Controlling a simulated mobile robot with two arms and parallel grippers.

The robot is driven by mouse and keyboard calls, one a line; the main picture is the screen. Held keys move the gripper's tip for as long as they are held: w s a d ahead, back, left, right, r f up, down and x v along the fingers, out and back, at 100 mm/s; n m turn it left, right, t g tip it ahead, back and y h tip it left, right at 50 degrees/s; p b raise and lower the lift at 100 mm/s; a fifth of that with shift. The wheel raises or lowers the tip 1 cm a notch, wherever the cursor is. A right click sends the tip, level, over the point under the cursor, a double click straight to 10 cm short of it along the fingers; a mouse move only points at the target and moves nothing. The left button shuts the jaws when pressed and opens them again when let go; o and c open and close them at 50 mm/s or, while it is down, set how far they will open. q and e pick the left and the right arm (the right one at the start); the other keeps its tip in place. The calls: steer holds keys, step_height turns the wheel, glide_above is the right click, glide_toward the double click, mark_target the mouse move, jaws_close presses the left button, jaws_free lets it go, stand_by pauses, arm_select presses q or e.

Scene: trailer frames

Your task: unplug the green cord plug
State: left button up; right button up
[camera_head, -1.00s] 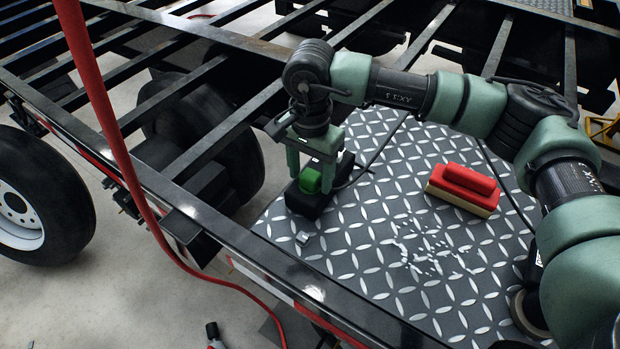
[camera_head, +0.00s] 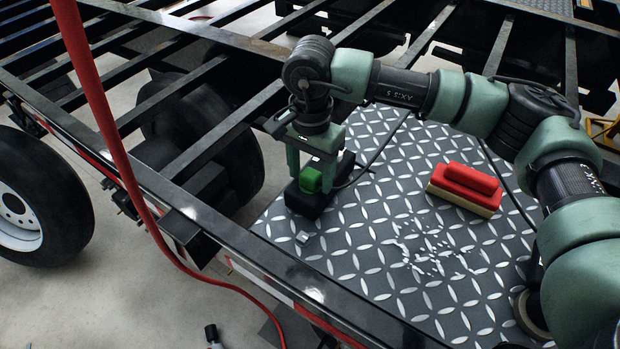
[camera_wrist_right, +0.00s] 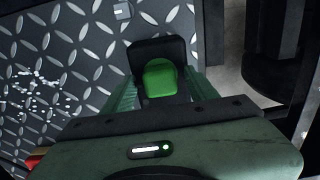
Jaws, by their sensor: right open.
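The green plug (camera_head: 310,180) sits on a black block (camera_head: 309,203) near the left edge of the diamond plate. In the right wrist view the green plug (camera_wrist_right: 160,78) lies between my two fingers, on the black block (camera_wrist_right: 150,50). My right gripper (camera_head: 312,181) points down over it, open, with a finger on either side of the plug. Whether the fingers touch it I cannot tell. A black cord (camera_head: 372,165) runs from the block up behind my arm. My left gripper is not in view.
A red brush-like block (camera_head: 466,185) and white scraps (camera_head: 432,250) lie on the diamond plate (camera_head: 380,290). A small metal piece (camera_head: 303,237) lies near the block. A red hose (camera_head: 110,120) hangs at left, beside the black trailer frame (camera_head: 215,140).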

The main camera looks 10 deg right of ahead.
mark_target(310, 173)
jaws_close()
steer(key=shift+r, duration=0.15)
steer(key=shift+r+p, duration=1.35)
steer(key=shift+r, duration=1.55)
